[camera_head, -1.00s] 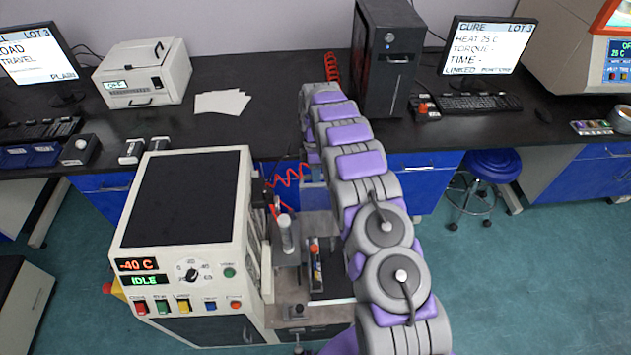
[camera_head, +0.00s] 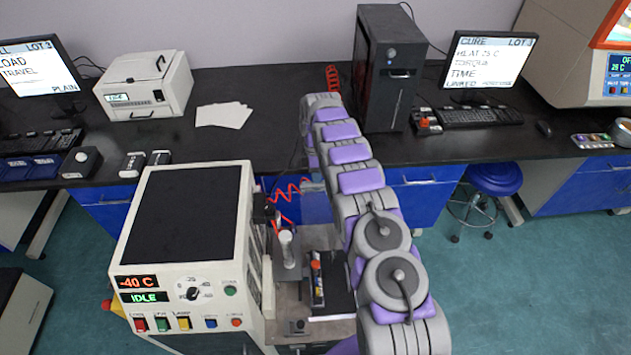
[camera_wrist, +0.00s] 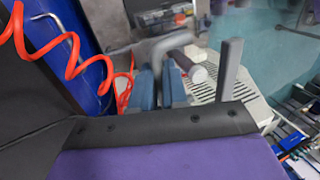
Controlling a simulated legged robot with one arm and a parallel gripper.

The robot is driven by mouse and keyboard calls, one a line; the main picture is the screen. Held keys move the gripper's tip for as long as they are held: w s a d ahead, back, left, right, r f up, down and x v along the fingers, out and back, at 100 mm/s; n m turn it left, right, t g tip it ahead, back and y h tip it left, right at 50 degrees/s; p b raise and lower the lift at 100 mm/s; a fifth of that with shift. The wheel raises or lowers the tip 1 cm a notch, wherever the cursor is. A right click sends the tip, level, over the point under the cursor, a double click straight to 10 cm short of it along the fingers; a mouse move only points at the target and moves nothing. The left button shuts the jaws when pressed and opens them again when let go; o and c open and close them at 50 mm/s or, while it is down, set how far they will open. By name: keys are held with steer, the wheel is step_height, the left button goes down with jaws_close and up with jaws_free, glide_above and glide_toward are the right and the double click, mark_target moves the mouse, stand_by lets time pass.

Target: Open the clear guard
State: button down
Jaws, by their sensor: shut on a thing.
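The clear guard (camera_head: 316,207) appears to be the faint bluish see-through panel beside the white test machine (camera_head: 185,225) in the head view, partly hidden by my arm. In the wrist view, my gripper (camera_wrist: 160,88) shows as two blue-grey fingers near the middle. The fingers are shut on a grey bar handle (camera_wrist: 163,45); its join to the guard is not clear. A dark rod with a pale round end (camera_wrist: 198,74) sticks out just right of the fingers. In the head view my gripper is hidden behind my arm.
A coiled red hose (camera_head: 290,190) hangs close by the machine; it also shows in the wrist view (camera_wrist: 75,60). A metal post (camera_head: 287,248) and a small orange-and-black item (camera_head: 317,280) stand below. The dark bench (camera_head: 270,125) runs behind, with blue drawers under it.

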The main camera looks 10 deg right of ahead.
steer(key=c, duration=1.5)
jaws_free()
steer(key=shift+s+d+f, duration=0.15)
steer(key=shift+s+f, duration=0.05)
steer(key=shift+f, duration=0.3)
steer(key=shift+s+d+f, duration=0.1)
steer(key=shift+s+f, duration=0.05)
steer(key=shift+f, duration=0.3)
steer(key=shift+o, duration=0.6)
steer(key=shift+w+f+g, duration=0.3)
steer(key=shift+w, duration=0.15)
steer(key=shift+o, duration=0.8)
steer(key=shift+w+d+r, duration=0.1)
steer(key=shift+w+r, duration=0.05)
steer(key=shift+r, duration=0.05)
steer(key=shift+o, duration=0.3)
steer(key=shift+r, duration=0.5)
steer(key=shift+a, duration=0.25)
